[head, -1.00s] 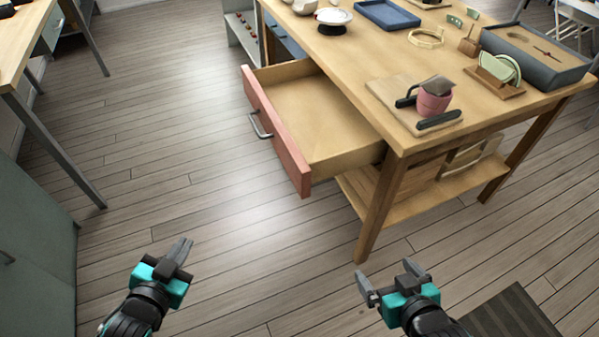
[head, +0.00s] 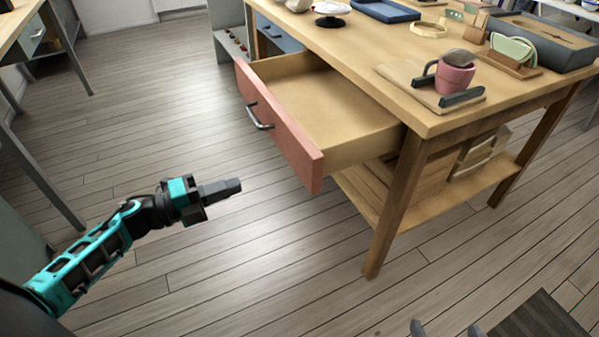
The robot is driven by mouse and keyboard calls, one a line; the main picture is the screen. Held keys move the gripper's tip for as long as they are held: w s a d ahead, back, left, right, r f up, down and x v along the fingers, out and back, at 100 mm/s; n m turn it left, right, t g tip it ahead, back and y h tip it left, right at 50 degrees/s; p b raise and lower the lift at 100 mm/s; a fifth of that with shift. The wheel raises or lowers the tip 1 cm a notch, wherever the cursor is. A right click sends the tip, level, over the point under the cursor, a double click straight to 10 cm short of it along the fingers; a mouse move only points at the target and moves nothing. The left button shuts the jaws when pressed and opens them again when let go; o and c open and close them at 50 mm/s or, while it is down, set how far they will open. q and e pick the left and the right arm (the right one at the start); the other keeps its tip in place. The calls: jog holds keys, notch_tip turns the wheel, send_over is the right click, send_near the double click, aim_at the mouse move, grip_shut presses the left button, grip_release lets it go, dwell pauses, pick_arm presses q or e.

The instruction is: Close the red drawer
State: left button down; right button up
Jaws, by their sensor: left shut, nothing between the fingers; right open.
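The red drawer (head: 287,138) is pulled well out of the left side of the wooden table (head: 440,125). Its red front has a metal bar handle (head: 258,117), and its inside looks empty. My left gripper (head: 238,186) is shut and empty. It points right, to the lower left of the drawer front and apart from it in the picture. My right gripper (head: 446,328) is at the bottom edge with only its fingertips showing. They are spread apart with nothing seen between them.
A pink mug (head: 455,76) stands on a board at the table's near corner. A blue tray (head: 386,11) and a grey box (head: 545,40) lie further back. A table leg (head: 395,210) stands right of the drawer. The floor before the drawer is clear.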

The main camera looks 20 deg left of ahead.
aim_at(300, 163)
pick_arm(q)
jog(key=b+x, duration=0.1)
jog(key=x, duration=1.1)
jog(key=shift+w, duration=0.1)
jog(key=shift+w+d+b, duration=0.3)
jog(key=shift+w+d, duration=0.2)
pick_arm(e)
jog(key=shift+a+f, duration=0.1)
jog(key=shift+f, duration=0.6)
